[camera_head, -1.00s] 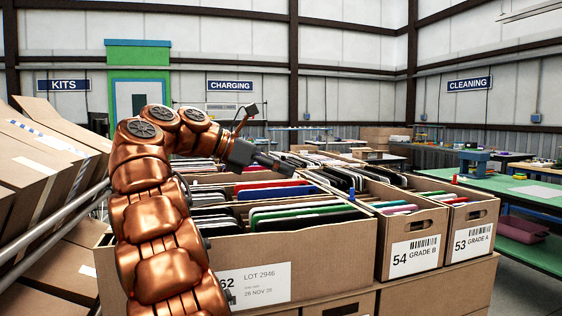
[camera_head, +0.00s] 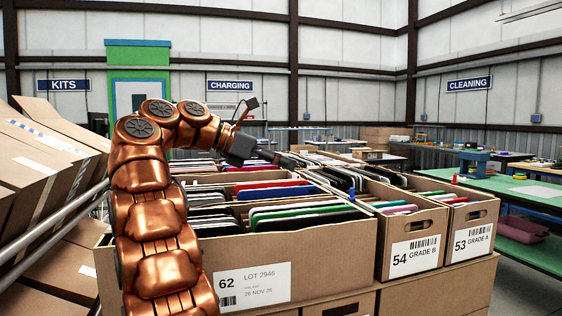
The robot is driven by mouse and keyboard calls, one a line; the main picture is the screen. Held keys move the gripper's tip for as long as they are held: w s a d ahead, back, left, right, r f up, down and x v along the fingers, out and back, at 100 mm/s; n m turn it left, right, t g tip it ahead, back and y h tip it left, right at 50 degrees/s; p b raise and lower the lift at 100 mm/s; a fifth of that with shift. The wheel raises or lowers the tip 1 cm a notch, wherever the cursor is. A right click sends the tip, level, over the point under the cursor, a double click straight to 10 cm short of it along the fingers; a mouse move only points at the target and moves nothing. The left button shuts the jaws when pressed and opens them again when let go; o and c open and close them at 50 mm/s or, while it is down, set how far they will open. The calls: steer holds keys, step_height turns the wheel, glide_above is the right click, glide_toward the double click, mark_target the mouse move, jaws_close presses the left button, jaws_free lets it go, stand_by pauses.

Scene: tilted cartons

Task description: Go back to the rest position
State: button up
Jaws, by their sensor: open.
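My copper arm rises at the left of the head view and bends over to the right. My gripper (camera_head: 287,159) is dark and small at its end, above the cartons of upright devices. No held object shows at it. The fingertips are too small to make out well. The arm covers the left part of the carton labelled 62 (camera_head: 330,257), which holds devices with white, green, red and blue edges.
Cartons labelled 54 (camera_head: 414,254) and 53 (camera_head: 472,240) stand to the right. Tilted cartons (camera_head: 35,172) lean at the left beside a metal rail (camera_head: 55,228). A green-topped table (camera_head: 520,187) is at the right. The air above the cartons is free.

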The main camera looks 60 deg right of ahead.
step_height(320, 180, up, 7)
steer(key=p, duration=0.6)
